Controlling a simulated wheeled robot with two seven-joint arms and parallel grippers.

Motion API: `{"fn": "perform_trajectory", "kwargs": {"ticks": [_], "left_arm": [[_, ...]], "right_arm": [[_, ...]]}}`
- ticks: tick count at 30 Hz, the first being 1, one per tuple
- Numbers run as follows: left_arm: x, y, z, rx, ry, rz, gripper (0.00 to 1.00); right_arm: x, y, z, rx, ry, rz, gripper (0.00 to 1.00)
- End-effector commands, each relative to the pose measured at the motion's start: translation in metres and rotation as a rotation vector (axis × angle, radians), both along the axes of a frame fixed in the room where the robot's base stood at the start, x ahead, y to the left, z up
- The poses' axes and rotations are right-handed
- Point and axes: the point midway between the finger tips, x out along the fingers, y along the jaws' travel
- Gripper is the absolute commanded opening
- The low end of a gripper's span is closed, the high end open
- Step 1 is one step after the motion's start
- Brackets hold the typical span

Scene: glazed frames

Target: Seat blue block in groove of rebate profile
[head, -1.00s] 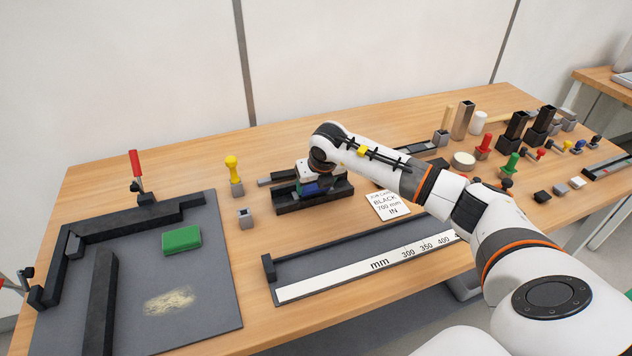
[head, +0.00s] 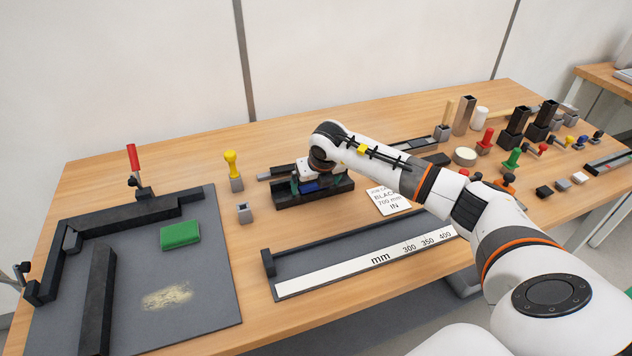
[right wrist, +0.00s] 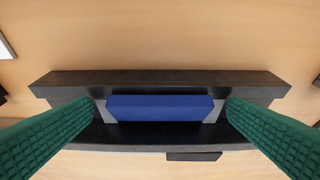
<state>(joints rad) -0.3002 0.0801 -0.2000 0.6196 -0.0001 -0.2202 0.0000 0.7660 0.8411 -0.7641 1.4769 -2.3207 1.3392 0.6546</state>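The blue block (head: 311,187) lies lengthwise in the groove of the dark rebate profile (head: 290,204), under my right gripper (head: 312,181). In the right wrist view the blue block (right wrist: 160,108) lies between the profile's two long walls, with the far wall (right wrist: 160,78) running parallel behind it. Grey surfaces show at both block ends. The green fingers of my right gripper (right wrist: 161,112) stand apart beyond the two ends, with small gaps, so it is open. How deep the block sits is hard to tell. My left gripper is not in view.
A yellow-handled tool (head: 233,168) and a small grey block (head: 244,213) stand left of the profile. A white card (head: 388,202) lies to its right. The ruler channel (head: 365,262) is in front, and a dark mat (head: 205,280) with a green block (head: 180,235) is at left.

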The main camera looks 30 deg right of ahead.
Motion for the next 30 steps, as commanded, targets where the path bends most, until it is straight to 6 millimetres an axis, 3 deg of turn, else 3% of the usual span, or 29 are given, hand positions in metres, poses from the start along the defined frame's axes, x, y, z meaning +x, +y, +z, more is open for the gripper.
{"fn": "perform_trajectory", "kwargs": {"ticks": [11,24,30], "left_arm": [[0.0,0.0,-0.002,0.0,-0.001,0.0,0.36],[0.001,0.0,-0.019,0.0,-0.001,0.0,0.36],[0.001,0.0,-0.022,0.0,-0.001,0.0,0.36]], "right_arm": [[-0.003,0.0,0.008,0.0,-0.002,0.0,0.97],[-0.035,0.008,0.087,-0.002,-0.005,0.001,0.97],[-0.043,0.01,0.108,0.0,-0.002,0.0,0.97]]}}
